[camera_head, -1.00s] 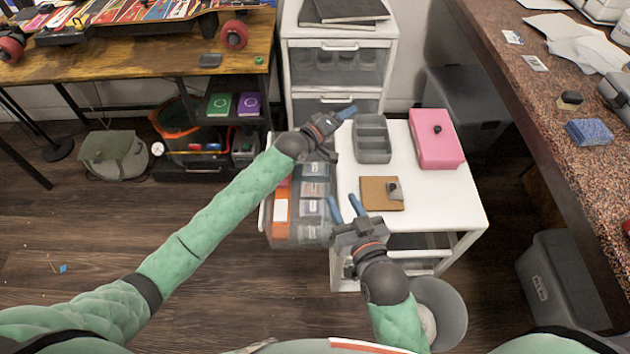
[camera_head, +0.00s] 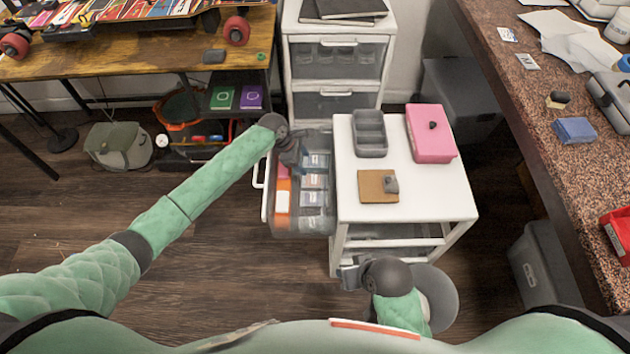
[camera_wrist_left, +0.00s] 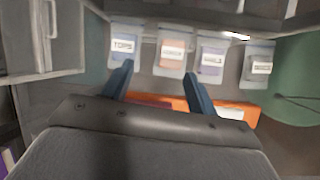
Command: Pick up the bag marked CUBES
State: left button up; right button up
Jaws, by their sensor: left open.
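Several small clear bags with white labels stand in a row in the open clear drawer (camera_head: 300,232). In the left wrist view, the leftmost bag (camera_wrist_left: 125,57) seems to read TOPS. A reddish bag (camera_wrist_left: 172,62), a purple-toned bag (camera_wrist_left: 211,70) and a rightmost bag (camera_wrist_left: 257,68) follow. Their labels are too blurred to read surely, so I cannot tell which is marked CUBES. My left gripper (camera_head: 291,158) reaches down into the drawer's far end; its open, empty fingers (camera_wrist_left: 158,82) point toward the bags. My right gripper (camera_head: 352,274) is low before the white cart, its fingers hidden.
Orange items (camera_head: 282,196) line the drawer's left side. The white cart top (camera_head: 420,200) beside it holds a grey tray (camera_head: 370,140), a pink box (camera_head: 430,135) and a cork board (camera_head: 372,190). A white drawer tower (camera_head: 338,25) stands behind. A grey bin (camera_head: 442,300) is near my right arm.

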aim_at(311, 179)
pick_arm(q)
jog(key=shift+s+a+f+n+g+y, duration=0.3)
jog(key=shift+s+f+n+g, duration=0.15)
jog(key=shift+s+f, duration=0.3)
jog(key=shift+p+x, duration=0.35)
jog(key=shift+x, duration=3.2)
jog(key=shift+d, duration=0.15)
jog(key=shift+r, duration=0.1)
jog(key=c, duration=0.6)
